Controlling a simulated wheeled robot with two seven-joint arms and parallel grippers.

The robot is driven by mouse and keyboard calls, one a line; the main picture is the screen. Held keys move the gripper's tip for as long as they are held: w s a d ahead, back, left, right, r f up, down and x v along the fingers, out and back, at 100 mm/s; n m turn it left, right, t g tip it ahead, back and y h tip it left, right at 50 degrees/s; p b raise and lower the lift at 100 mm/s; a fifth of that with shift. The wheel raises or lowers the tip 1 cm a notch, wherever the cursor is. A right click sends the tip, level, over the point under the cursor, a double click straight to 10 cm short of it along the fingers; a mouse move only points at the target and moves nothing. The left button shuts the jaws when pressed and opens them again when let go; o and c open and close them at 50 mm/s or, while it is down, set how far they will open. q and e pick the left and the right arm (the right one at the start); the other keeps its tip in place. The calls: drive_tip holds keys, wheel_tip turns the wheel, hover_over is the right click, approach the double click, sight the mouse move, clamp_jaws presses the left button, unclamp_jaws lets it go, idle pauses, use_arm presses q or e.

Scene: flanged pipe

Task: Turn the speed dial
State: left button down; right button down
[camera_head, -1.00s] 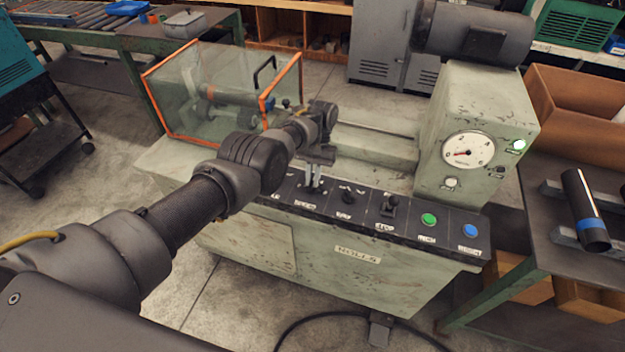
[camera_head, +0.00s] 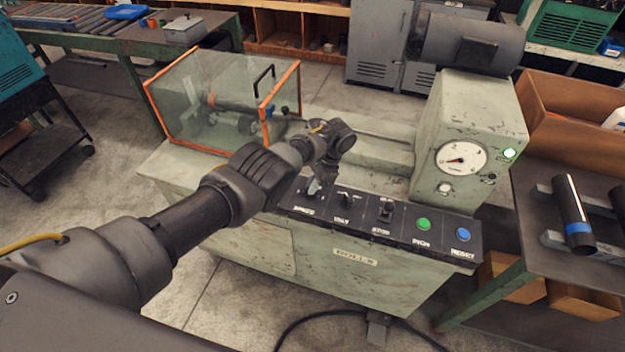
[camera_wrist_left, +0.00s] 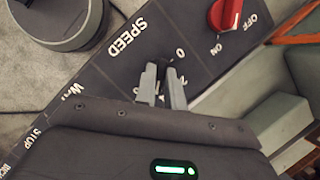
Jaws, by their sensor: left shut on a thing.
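The control panel (camera_head: 402,225) runs along the front of the pale green machine. My left gripper (camera_head: 314,187) reaches down to its left part, over the speed dial. In the left wrist view, my left gripper (camera_wrist_left: 164,88) has its two grey fingers close together beside the SPEED lettering and the 0 mark. It is shut on the speed dial (camera_wrist_left: 168,73), a dark part mostly hidden between and behind the fingers. A red switch knob (camera_wrist_left: 226,14) with OFF and ON marks sits nearby. My right gripper is not in view.
Right of the dial are two dark controls, then a green button (camera_head: 423,224) and a blue button (camera_head: 463,234). A round gauge (camera_head: 461,159) faces front on the upright housing. A clear guard with orange edges (camera_head: 210,105) stands behind my left arm.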

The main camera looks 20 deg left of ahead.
use_arm(q)
drive_tip(key=m+p, duration=0.1)
drive_tip(key=m+t+p, duration=0.1)
drive_tip(key=m, duration=0.1)
drive_tip(key=m+p, duration=0.1)
drive_tip(key=shift+s+d+r+t+y, duration=0.1)
drive_tip(key=shift+r+t+y, duration=0.2)
drive_tip(key=shift+t, duration=0.1)
drive_tip(key=shift+f+m+t+p, duration=0.2)
drive_tip(key=shift+m+t+p, duration=0.3)
drive_tip(key=shift+m+p, duration=0.8)
drive_tip(key=shift+m, duration=0.5)
drive_tip(key=c, duration=1.5)
unclamp_jaws()
drive_tip(key=shift+s+f, duration=0.1)
drive_tip(key=p+v, duration=0.2)
drive_tip(key=v, duration=0.8)
drive_tip(key=shift+d+r, duration=0.25)
drive_tip(key=shift+r, duration=0.1)
